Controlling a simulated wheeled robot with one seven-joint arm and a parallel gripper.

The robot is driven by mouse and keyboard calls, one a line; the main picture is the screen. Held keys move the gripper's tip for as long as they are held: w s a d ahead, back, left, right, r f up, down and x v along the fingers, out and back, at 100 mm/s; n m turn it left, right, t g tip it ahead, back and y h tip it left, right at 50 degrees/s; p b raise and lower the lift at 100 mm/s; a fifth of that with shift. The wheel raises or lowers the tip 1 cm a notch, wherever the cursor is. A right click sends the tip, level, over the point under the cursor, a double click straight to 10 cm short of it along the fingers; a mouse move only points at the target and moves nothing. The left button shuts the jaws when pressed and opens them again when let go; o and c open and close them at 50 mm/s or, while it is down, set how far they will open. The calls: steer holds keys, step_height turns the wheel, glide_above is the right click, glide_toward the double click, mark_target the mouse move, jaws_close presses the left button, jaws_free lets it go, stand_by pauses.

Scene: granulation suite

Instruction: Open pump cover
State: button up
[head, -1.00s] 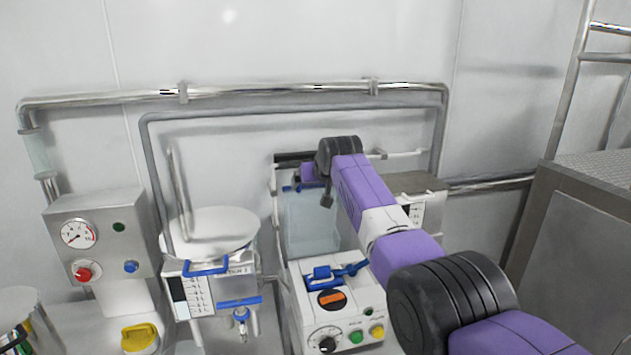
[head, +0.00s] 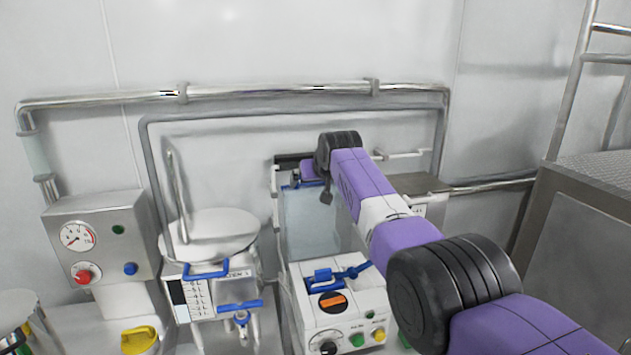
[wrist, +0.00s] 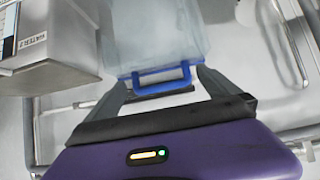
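The pump (head: 345,305) is a white box with a blue clamp and a dark round part with an orange bar on top. Its clear cover (head: 312,222) stands nearly upright behind these parts. In the wrist view the clear cover (wrist: 150,35) has a blue handle (wrist: 162,80) at its edge. My gripper (wrist: 163,84) has its two grey fingers apart, one on each side of the handle, with no grip visible. In the head view my wrist is above and beside the cover's top edge, and the fingertips are hard to make out.
A white-lidded vessel (head: 212,232) and a gauge panel (head: 98,240) stand left of the pump. Pipes (head: 270,90) run along the wall behind. A large steel cabinet (head: 580,250) is at the right. A labelled box (wrist: 45,50) is at the wrist view's upper left.

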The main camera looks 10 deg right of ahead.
steer(key=b+v, duration=0.2)
steer(key=v, duration=0.6)
steer(key=shift+b, duration=0.3)
steer(key=shift+w+r, duration=0.1)
